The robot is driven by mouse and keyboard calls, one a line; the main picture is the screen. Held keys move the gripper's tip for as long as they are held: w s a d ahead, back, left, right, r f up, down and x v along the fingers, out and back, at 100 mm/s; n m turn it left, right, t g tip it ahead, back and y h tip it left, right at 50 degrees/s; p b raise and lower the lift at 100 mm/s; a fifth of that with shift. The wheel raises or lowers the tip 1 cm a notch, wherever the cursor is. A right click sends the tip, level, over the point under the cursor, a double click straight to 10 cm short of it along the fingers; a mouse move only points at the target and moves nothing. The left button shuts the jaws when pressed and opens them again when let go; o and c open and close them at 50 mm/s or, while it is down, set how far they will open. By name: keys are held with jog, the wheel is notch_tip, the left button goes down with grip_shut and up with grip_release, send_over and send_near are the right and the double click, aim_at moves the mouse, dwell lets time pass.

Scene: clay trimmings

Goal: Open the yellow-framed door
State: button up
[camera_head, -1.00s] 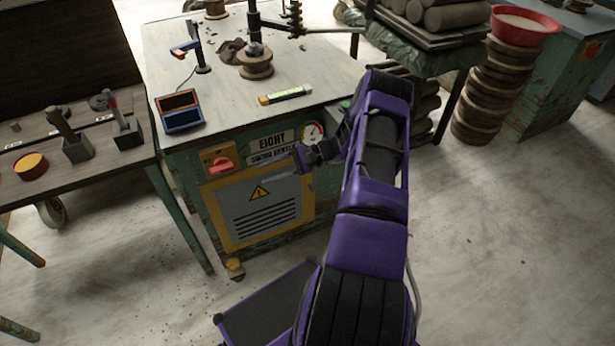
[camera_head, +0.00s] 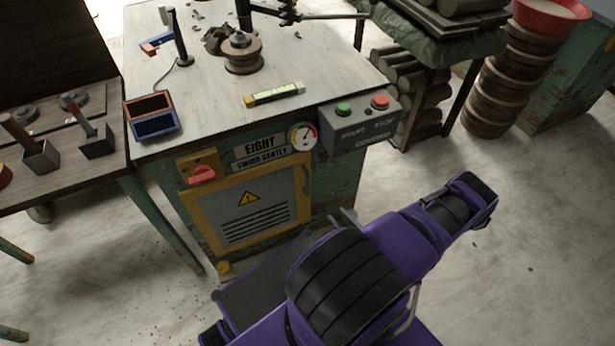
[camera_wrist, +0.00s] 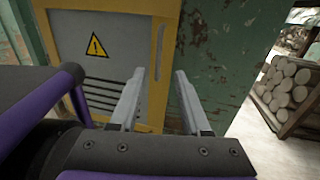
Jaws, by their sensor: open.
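The yellow-framed door (camera_head: 250,208) is on the front of the green cabinet and looks shut. It has a grey panel with a warning triangle and dark vent slots. In the head view, my arm hides most of the gripper; only finger parts show low right of the door.
A red knob (camera_head: 202,175) sits on a yellow plate above the door's left corner. A grey start/stop box (camera_head: 358,122) juts from the cabinet's upper right. A gauge (camera_head: 302,136) is beside it. A side table (camera_head: 70,180) stands left. Floor at right is clear.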

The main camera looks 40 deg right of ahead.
jog(key=b, duration=0.1)
send_over(308, 194)
jog(key=shift+w+d, duration=0.15)
jog(key=shift+w, duration=0.15)
grip_shut()
dwell(1.5)
